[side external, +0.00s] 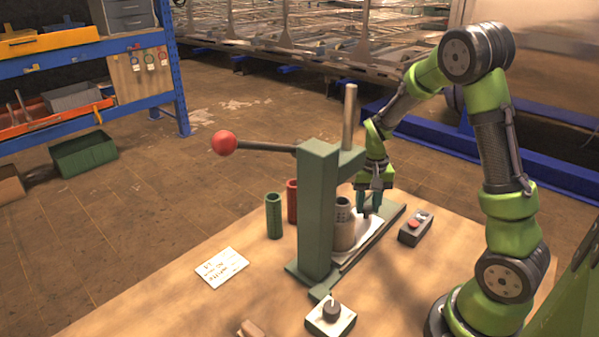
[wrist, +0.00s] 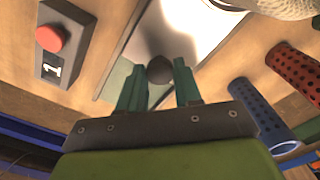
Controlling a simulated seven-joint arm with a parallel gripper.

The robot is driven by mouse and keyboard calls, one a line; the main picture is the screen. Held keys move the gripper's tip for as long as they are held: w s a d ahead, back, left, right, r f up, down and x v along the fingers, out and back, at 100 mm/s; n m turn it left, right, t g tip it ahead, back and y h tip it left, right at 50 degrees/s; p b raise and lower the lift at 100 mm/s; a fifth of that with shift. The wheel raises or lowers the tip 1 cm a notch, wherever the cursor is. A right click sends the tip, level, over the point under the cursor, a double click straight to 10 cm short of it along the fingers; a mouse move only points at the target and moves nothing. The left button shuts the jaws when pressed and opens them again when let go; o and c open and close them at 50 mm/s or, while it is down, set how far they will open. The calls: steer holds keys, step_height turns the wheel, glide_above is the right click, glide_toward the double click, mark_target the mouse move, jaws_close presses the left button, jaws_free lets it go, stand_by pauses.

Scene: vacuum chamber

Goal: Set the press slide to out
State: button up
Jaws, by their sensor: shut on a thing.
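The green press (side external: 318,210) stands on the wooden table, with a lever ending in a red ball (side external: 223,143) and an upright rod at its top. Its slide, a pale plate (side external: 371,232), lies on the base rails and also shows in the wrist view (wrist: 190,30). A grey-brown cylinder (side external: 344,226) stands at the plate, partly hidden by the press column. My gripper (side external: 371,203) reaches down at the plate's far end. In the wrist view its two teal fingers (wrist: 160,90) are shut on a dark round knob (wrist: 159,69) at the plate's end.
A box with a red button (side external: 414,228) sits right of the press. A green perforated tube (side external: 274,215) and a red one (side external: 291,200) stand left behind it. A knob box (side external: 330,316) and a card (side external: 221,267) lie nearer. The table's left front is mostly clear.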

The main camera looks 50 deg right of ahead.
jaws_close()
steer(key=d, duration=1.1)
steer(key=shift+d, duration=0.35)
steer(key=o, duration=1)
jaws_free()
steer(key=shift+a+r, duration=0.1)
step_height(320, 180, up, 17)
